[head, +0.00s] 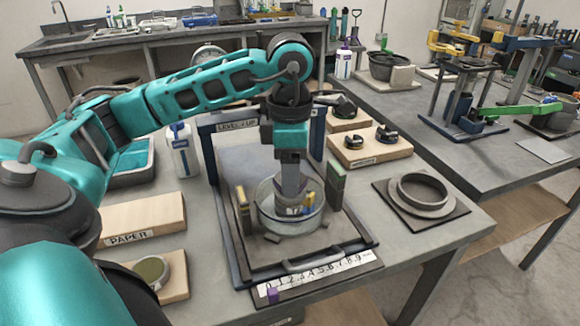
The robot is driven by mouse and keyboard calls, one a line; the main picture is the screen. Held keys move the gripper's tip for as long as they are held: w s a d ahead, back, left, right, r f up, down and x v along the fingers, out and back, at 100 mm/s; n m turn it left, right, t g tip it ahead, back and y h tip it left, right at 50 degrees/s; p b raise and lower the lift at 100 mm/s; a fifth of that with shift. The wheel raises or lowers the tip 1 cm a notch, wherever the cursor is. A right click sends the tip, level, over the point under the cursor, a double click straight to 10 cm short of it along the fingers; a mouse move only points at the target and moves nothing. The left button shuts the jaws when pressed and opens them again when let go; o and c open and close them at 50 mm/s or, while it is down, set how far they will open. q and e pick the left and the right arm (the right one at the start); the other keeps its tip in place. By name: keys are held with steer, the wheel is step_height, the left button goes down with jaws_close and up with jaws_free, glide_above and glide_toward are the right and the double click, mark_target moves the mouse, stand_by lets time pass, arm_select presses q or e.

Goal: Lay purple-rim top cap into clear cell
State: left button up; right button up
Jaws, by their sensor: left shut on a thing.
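The clear cell (267,222) is a round, see-through dish standing upright on the plate of the lever frame (236,252). My left gripper (292,188) points straight down over the cell, with its tip within the cell's outline. It is shut on a dull purple-grey piece, which looks like the purple-rim top cap (291,198). The fingers and the cell wall partly hide this piece, and I cannot tell whether it touches the cell floor. A small yellow part (310,203) shows at the cell's right side. My right gripper is out of view.
Frame posts flank the cell: a yellow-topped one (242,208) at left and a green-topped one (336,186) at right. A numbered scale (318,277) lies in front. A grey ring (423,192) sits at right, a PAPER block (142,219) and white bottle (182,150) at left.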

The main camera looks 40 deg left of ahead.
arm_select(q)
steer(key=shift+f, duration=0.35)
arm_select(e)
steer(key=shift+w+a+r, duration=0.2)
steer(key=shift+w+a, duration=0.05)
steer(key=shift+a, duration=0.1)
arm_select(q)
steer(key=shift+f+b, duration=0.15)
steer(key=shift+b, duration=0.2)
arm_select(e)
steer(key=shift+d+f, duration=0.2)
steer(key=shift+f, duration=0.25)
arm_select(q)
steer(key=o, duration=1.1)
steer(key=shift+o, duration=1.3)
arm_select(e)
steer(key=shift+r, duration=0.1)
arm_select(q)
step_height(320, 180, up, 13)
steer(key=p, duration=0.4)
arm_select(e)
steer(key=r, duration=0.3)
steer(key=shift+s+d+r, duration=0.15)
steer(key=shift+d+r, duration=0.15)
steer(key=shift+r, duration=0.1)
